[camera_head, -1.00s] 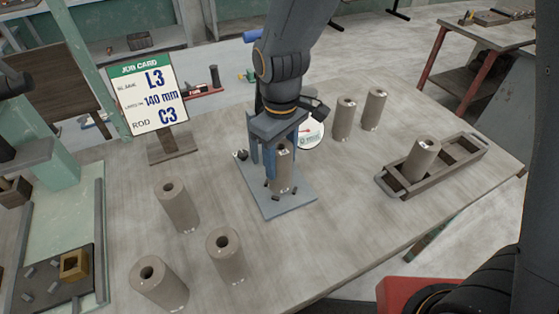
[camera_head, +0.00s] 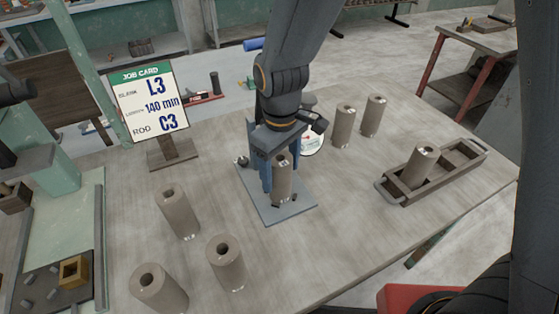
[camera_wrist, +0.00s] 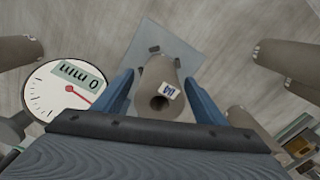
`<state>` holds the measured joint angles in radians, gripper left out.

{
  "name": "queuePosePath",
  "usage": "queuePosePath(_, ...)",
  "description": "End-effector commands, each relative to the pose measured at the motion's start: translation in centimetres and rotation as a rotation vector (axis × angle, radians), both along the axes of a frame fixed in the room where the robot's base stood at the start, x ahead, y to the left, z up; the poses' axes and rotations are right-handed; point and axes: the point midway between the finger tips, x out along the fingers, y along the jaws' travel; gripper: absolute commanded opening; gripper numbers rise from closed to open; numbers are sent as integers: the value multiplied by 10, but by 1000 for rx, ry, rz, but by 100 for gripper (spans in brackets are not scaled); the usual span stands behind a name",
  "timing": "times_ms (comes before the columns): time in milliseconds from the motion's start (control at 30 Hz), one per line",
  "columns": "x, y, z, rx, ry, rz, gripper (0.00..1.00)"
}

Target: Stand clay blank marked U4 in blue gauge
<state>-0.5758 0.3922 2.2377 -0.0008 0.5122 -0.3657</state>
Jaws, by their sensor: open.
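A grey-brown clay blank (camera_head: 283,184) with a central hole stands upright on the blue gauge's base plate (camera_head: 300,205). The gauge's round dial (camera_wrist: 68,92) reads 0 mm with a red needle. Dark stops on the plate lie near the blank's foot.
Three blanks stand at left, one of them close by (camera_head: 226,262). Two stand behind right (camera_head: 344,125). A job card (camera_head: 150,100) reads L3, 140 mm, C3. The front right table top is clear.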

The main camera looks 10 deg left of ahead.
Motion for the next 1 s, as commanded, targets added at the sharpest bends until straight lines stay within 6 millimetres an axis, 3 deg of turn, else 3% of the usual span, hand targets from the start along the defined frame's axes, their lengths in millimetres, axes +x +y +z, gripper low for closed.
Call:
queuePosePath(167,2,1,16,3,-5,0,65)
queuePosePath(700,2,1,108,2,-4,0,65)
queuePosePath(1000,1,0,121,1,-1,0,65)
